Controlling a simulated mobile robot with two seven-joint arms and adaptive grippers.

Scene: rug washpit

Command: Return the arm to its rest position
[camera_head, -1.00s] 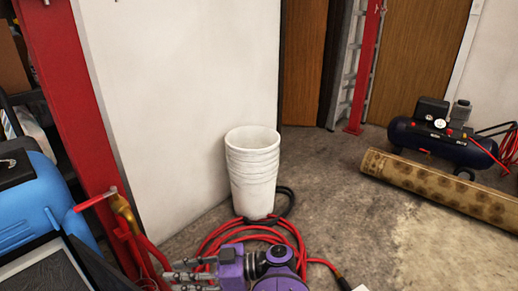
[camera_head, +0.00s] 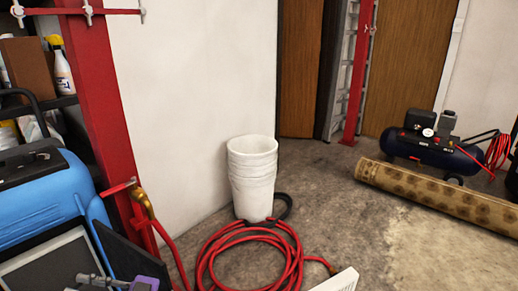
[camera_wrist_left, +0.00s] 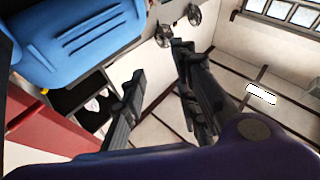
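My left gripper (camera_wrist_left: 158,100) shows in the left wrist view with its two dark fingers apart and nothing visible between them. In the head view only a small part of a purple and grey gripper shows at the bottom left edge, and most of it is cut off. It appears to be my left one, in front of the dark panel beside the blue machine (camera_head: 45,200). The same blue machine shows at the upper left of the left wrist view (camera_wrist_left: 75,45). My right gripper is not in view.
A red post (camera_head: 97,110) stands beside the blue machine. A stack of white buckets (camera_head: 252,180) stands by the wall, with a coiled red hose (camera_head: 245,262) in front. A rolled rug (camera_head: 440,195) and a compressor (camera_head: 430,145) are at right. Bare floor lies between.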

